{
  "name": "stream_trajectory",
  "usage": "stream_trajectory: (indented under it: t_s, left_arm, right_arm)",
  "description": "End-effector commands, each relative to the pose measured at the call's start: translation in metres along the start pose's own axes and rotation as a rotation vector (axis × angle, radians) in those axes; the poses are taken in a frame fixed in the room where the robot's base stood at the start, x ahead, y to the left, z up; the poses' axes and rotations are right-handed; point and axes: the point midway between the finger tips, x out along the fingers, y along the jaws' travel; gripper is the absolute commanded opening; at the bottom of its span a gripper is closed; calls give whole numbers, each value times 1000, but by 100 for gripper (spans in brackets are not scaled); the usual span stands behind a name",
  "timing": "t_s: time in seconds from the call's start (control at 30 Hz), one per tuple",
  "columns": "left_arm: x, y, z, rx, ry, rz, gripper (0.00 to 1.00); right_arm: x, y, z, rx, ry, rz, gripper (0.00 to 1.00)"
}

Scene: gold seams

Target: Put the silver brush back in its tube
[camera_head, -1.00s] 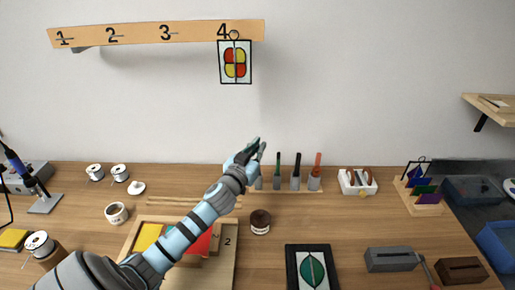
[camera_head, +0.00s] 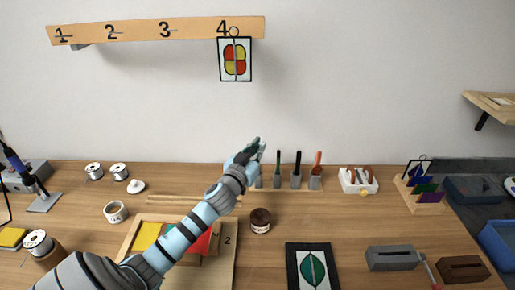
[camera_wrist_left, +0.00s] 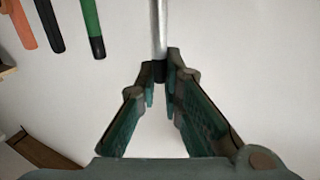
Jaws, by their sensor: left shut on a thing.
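My left gripper (camera_head: 256,149) is at the back of the bench, at the left end of a rack of grey tubes (camera_head: 288,186). In the left wrist view its fingers (camera_wrist_left: 160,80) are shut on the silver brush (camera_wrist_left: 159,30), seen as a silver rod with a dark part between the fingertips. The silver brush cannot be made out in the head view. A grey tube (camera_head: 258,182) shows partly just below the gripper. The neighbouring tubes hold a green brush (camera_head: 278,160), a black brush (camera_head: 297,161) and an orange-red brush (camera_head: 317,162). My right gripper is not in view.
A dark jar (camera_head: 260,220) stands in front of the rack. A white holder (camera_head: 345,183) with tools is to its right. A framed leaf panel (camera_head: 293,271) lies in front. A wooden tray (camera_head: 135,233) with coloured sheets lies under my left arm.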

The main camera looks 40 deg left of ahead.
Motion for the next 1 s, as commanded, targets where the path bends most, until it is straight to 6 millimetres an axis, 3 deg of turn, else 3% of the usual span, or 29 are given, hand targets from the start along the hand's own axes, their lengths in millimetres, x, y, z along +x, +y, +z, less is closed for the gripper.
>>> stream_trajectory:
  t_s: [0.8,0.83,0.9,0.97,1.0]
  left_arm:
    - [0,0,15,0,-1,0,0]
    - [0,0,15,0,-1,0,11]
    - [0,0,15,0,-1,0,22]
    - [0,0,15,0,-1,0,31]
    - [0,0,15,0,-1,0,31]
  right_arm:
    - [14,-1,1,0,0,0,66]
    - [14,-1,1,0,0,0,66]
    - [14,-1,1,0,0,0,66]
    - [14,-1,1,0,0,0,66]
    - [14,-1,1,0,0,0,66]
